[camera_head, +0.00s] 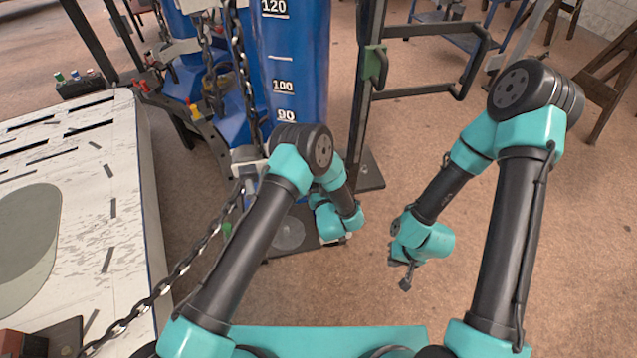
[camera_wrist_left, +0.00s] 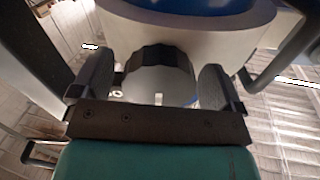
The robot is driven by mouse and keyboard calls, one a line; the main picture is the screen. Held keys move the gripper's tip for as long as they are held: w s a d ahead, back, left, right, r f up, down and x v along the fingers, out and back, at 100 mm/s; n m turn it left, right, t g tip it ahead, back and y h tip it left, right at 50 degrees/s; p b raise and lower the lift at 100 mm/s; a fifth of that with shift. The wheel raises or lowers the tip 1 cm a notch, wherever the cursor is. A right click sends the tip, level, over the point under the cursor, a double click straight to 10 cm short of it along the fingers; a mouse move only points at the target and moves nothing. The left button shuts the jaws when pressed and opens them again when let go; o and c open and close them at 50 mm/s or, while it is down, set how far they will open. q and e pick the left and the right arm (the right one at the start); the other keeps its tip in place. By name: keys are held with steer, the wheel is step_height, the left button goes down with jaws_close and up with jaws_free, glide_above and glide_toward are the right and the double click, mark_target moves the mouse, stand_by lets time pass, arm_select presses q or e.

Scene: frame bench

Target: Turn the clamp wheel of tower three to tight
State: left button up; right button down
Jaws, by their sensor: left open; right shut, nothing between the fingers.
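A round wheel (camera_wrist_left: 158,84) with a dark ridged rim and a pale grey face shows in the left wrist view, under a pale collar at the foot of something blue. It looks like a clamp wheel; I see no tower number. My left gripper (camera_wrist_left: 154,68) is open, with one finger on each side of the wheel; contact cannot be told. In the head view my left forearm hides that gripper and the wheel. A blue column (camera_head: 293,55) marked 120, 100 and 90 stands behind that arm. My right gripper (camera_head: 405,274) is shut and empty, low over the floor at right.
A chain (camera_head: 185,262) runs from the column area down to the lower left. A white slotted table (camera_head: 125,190) stands at left. A dark metal post (camera_head: 362,100) with a green clamp (camera_head: 375,65) stands right of the column. Brown floor (camera_head: 590,215) is open at right.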

arm_select(q)
steer(key=v, duration=1.7)
steer(key=shift+s, duration=0.15)
steer(key=w+a+f+n+g+h, duration=0.1)
steer(key=w+a+f+g+h, duration=0.1)
steer(key=a+g, duration=0.3)
steer(key=w+a+f+g+h, duration=0.1)
steer(key=w+a+g+h, duration=0.15)
steer(key=a, duration=0.55)
steer(key=s+a+r+g+h, duration=0.3)
steer(key=s+a+g, duration=0.6)
steer(key=s+a, duration=0.4)
steer(key=s, duration=0.3)
